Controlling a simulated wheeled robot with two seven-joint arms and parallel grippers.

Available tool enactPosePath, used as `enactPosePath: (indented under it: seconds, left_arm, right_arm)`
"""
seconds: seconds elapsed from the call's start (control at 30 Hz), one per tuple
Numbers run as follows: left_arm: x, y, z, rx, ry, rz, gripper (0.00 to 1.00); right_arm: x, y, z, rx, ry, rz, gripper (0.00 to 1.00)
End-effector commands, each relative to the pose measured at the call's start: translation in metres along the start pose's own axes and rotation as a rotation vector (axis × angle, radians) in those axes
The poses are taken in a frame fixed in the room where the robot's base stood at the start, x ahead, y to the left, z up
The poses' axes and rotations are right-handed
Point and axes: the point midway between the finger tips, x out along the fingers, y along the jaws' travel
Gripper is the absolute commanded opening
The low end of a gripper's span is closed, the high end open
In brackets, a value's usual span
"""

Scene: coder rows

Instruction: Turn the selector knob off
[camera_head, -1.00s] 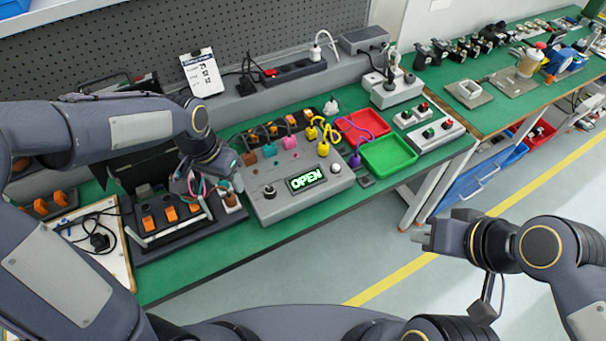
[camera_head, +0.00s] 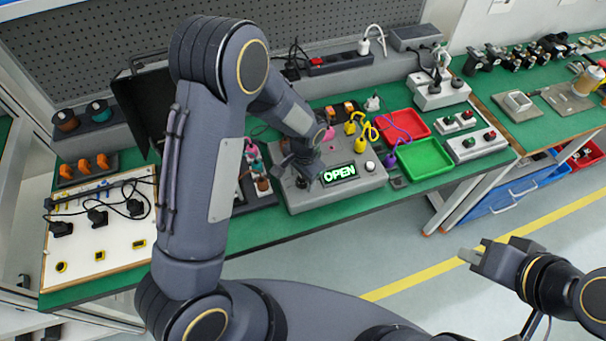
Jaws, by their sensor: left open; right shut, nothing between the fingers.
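The grey control box (camera_head: 330,198) stands on the green bench, with a lit display (camera_head: 339,174) reading "OPEN" in green. A small dark selector knob (camera_head: 301,183) sits on the box left of the display, partly hidden by my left gripper. My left gripper (camera_head: 300,172) is open and points down over the knob; I cannot tell whether its fingers touch it. The knob's pointer direction is too small to read. A white round button (camera_head: 370,166) is at the right of the display. My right gripper (camera_head: 472,257) is shut and empty, over the floor away from the bench.
Red (camera_head: 405,125) and green (camera_head: 425,158) trays lie right of the box, with yellow and purple plugs close by. A white button panel (camera_head: 476,144) is further right. A white board (camera_head: 110,225) with black cables lies left. My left arm hides part of the bench.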

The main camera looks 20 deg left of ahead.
Motion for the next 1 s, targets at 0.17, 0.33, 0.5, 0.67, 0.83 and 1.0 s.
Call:
enactPosePath:
  seconds: [0.17, 0.33, 0.5, 0.67, 0.83, 1.0]
  left_arm:
    - [0.0016, -0.0002, -0.0001, -0.001, 0.001, 0.000, 0.52]
    - [0.0014, -0.0001, -0.0002, 0.000, 0.001, 0.000, 0.41]
    - [0.0013, 0.0000, -0.0002, 0.000, 0.001, 0.000, 0.19]
    - [0.0012, -0.0001, -0.0002, -0.001, 0.001, 0.000, 0.07]
    - [0.0019, -0.0001, -0.0004, -0.021, 0.000, 0.000, 0.07]
    - [0.0030, 0.0004, -0.0008, -0.089, -0.003, 0.000, 0.07]
  right_arm:
    - [-0.0001, 0.0000, -0.0001, 0.000, 0.000, 0.000, 0.00]
    - [-0.0001, 0.0000, 0.0000, 0.000, 0.000, 0.000, 0.00]
    - [-0.0001, 0.0000, 0.0000, 0.000, 0.000, 0.000, 0.00]
    - [0.0000, 0.0000, 0.0000, 0.000, 0.000, 0.000, 0.00]
    - [0.0022, 0.0010, 0.0011, 0.000, 0.000, 0.000, 0.00]
    - [0.0082, 0.0038, 0.0041, 0.000, 0.000, 0.000, 0.00]
